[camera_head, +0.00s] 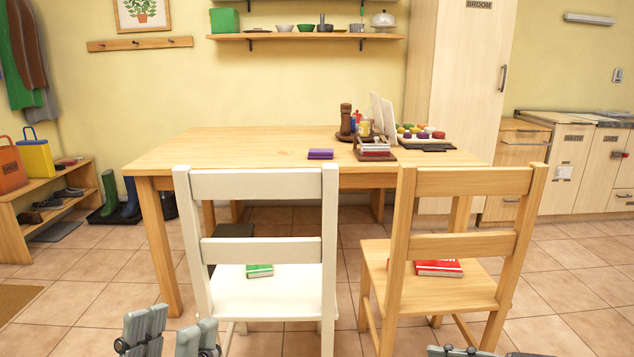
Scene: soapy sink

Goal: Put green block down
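A small flat green block (259,270), with a book-like look, lies on the seat of the white chair (275,298), seen through the gap in the chair's back. My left gripper (172,336) is at the bottom left, in front of and left of the white chair. Its two fingers stand apart with nothing visible between them, and it is clear of the green block. Only the tip of my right gripper (460,351) shows at the bottom edge, below the wooden chair (455,290); the rest is cut off.
A red book (439,268) lies on the wooden chair's seat. The wooden table (235,146) behind holds a purple block (320,154) and, at its right, a cluster of small items. Its left half is clear. A green box (225,20) sits on the wall shelf.

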